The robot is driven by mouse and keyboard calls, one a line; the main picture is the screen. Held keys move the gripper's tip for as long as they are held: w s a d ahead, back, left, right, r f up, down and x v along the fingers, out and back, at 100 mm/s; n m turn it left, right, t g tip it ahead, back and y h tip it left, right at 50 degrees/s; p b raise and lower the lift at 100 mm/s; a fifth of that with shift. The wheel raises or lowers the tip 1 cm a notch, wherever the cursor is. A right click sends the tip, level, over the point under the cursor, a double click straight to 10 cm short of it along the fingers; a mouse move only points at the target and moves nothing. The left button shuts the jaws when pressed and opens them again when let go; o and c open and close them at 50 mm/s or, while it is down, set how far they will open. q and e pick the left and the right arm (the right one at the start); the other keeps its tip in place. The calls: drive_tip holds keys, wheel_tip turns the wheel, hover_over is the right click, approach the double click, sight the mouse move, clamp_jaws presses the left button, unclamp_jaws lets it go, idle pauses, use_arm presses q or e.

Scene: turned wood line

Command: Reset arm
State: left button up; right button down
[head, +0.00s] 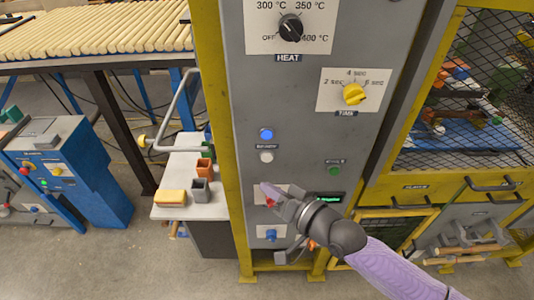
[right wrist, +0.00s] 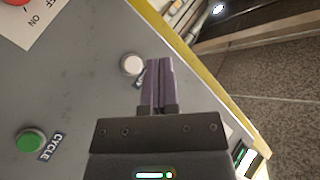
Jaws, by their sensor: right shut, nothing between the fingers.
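My right gripper (head: 267,191) is in front of the grey control panel (head: 297,105), at its lower part. Its purple fingers are together with nothing between them; they also show in the right wrist view (right wrist: 158,65). The fingers partly cover a white plate with a red switch (head: 269,202). In the right wrist view the fingertips appear beside a white button (right wrist: 132,64), and I cannot tell whether they touch the panel. A green button (right wrist: 30,140) labelled CYCLE is at the lower left there. My left gripper is not in view.
The panel has a black heat knob (head: 290,28), a yellow time knob (head: 353,94), a blue light (head: 266,134) and a blue knob (head: 271,236). A metal handle (head: 178,110) sticks out left of the yellow frame. A mesh-covered compartment (head: 470,90) is at right.

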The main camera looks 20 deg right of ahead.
idle(0.6)
drive_tip(key=s+d+f+g+h+b, duration=0.2)
drive_tip(key=s+f, duration=0.1)
drive_tip(key=f, duration=0.6)
drive_tip(key=s+d+f+g+h+b, duration=0.1)
drive_tip(key=s+d+f+g+h, duration=0.15)
drive_tip(key=f, duration=0.75)
drive_tip(key=s+d+f+g+h+b, duration=0.1)
drive_tip(key=s+d+f+h+b, duration=0.15)
drive_tip(key=f, duration=0.65)
drive_tip(key=s+f+n+g+b, duration=0.1)
drive_tip(key=s+f+g, duration=0.1)
drive_tip(key=s+f, duration=0.3)
drive_tip(key=s+f+n+g+b, duration=0.1)
drive_tip(key=s+f+g, duration=0.2)
drive_tip(key=s, duration=1)
drive_tip(key=s+f+n+g+h+b, duration=0.1)
drive_tip(key=s+f+n+g, duration=0.1)
drive_tip(key=s+f, duration=0.6)
drive_tip(key=shift+s+a+f+g, duration=0.3)
drive_tip(key=shift+s+g, duration=0.35)
drive_tip(key=shift+s, duration=0.3)
